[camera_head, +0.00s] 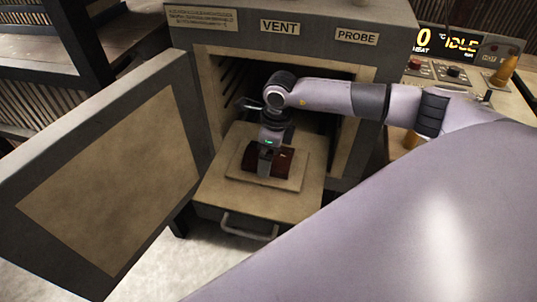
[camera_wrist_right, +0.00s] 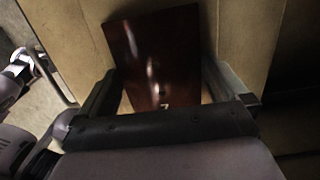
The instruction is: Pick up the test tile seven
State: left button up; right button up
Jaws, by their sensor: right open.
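The test tile seven is a glossy dark red-brown tile (camera_head: 284,160) lying on a pale square slab (camera_head: 240,177) at the mouth of the open kiln. In the right wrist view the tile (camera_wrist_right: 160,45) shows a small pale 7 near its lower edge. My right gripper (camera_head: 267,168) reaches down over the tile from above. Its fingers stand apart on either side of the tile in the wrist view (camera_wrist_right: 160,68), open; I cannot tell whether they touch its edges. The gripper hides part of the tile in the head view. My left gripper is not seen.
The kiln (camera_head: 200,48) has VENT and PROBE labels above its opening. Its door (camera_head: 110,180) stands wide open on the left. A pulled-out shelf (camera_head: 250,206) with a handle (camera_head: 248,232) bears the slab. A control panel (camera_head: 455,70) is at right.

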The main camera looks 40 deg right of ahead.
jog(key=shift+f, duration=0.1)
jog(key=c, duration=0.7)
jog(key=shift+c, duration=0.7)
